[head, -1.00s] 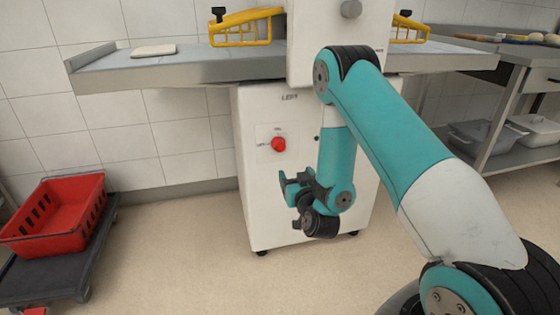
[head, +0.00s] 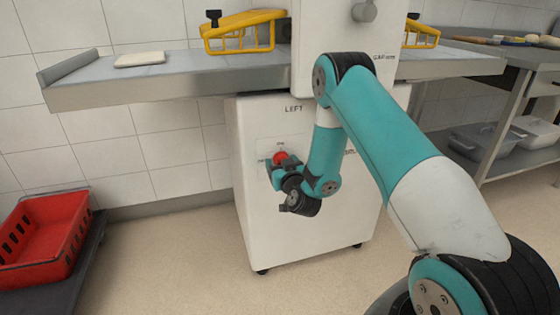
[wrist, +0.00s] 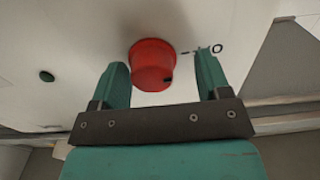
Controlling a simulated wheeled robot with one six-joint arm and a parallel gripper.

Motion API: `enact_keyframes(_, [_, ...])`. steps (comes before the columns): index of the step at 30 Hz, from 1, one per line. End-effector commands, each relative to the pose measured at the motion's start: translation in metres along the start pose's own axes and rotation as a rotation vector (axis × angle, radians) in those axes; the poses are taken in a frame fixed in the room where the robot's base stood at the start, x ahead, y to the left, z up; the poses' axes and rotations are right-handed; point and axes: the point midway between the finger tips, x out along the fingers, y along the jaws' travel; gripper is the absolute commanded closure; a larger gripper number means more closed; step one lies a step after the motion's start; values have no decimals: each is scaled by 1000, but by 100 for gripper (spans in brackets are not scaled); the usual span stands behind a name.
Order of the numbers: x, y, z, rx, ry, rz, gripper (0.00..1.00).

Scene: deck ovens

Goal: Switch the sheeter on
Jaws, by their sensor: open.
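The sheeter (head: 262,215) is a white cabinet with a flat table wing on each side. Its red round switch knob (head: 281,158) sits on a pale plate on the cabinet front. In the wrist view the knob (wrist: 153,65) has a small dark mark near its edge, and printed marks lie to its right. My gripper (head: 275,170) is just in front of the knob. In the wrist view my gripper (wrist: 160,85) is open, with one finger on either side of the knob.
A green button (wrist: 47,76) is on the panel in the wrist view. Yellow guards (head: 243,32) and a pale dough piece (head: 140,59) are on the upper level. A red crate (head: 42,240) on a dark dolly stands at left. A steel bench (head: 520,75) stands at right.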

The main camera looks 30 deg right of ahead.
Motion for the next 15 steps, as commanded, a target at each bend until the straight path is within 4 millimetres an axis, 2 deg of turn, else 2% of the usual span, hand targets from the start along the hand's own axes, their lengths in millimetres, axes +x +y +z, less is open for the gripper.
enact_keyframes(8, [1, 14, 0, -1, 0, 17, 30])
enact_keyframes(9, [1, 15, 0, -2, 0, 18, 32])
enact_keyframes(15, [1, 16, 0, -2, 0, 19, 78])
